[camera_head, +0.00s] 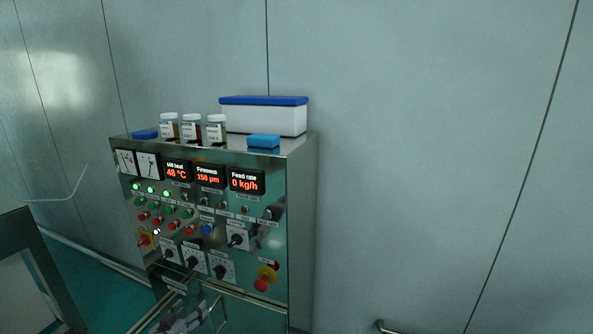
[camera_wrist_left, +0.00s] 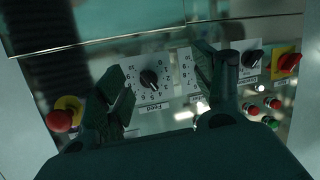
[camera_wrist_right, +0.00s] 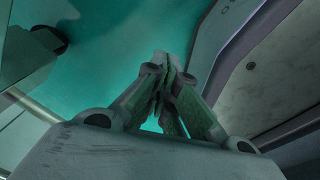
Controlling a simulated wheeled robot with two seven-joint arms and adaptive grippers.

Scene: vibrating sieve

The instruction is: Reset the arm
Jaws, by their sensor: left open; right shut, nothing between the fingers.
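A metal control cabinet (camera_head: 303,210) stands against the wall, with lit displays reading 48 °C, 150 µm and 0 kg/h, several buttons, and dials. My left gripper (camera_head: 190,318) shows at the bottom of the head view, in front of the lower panel. In the left wrist view my left gripper (camera_wrist_left: 167,92) is open and empty, its fingers apart on either side of a numbered dial (camera_wrist_left: 150,78); I cannot tell the gap to the panel. My right gripper (camera_wrist_right: 168,90) is shut and empty in the right wrist view, above a green floor. It is outside the head view.
Three small jars (camera_head: 191,128), a white box with a blue lid (camera_head: 263,118) and blue items (camera_head: 263,141) sit on the cabinet top. A red emergency knob (camera_head: 264,281) sticks out at the lower right panel. Bare wall (camera_head: 420,150) fills the right side.

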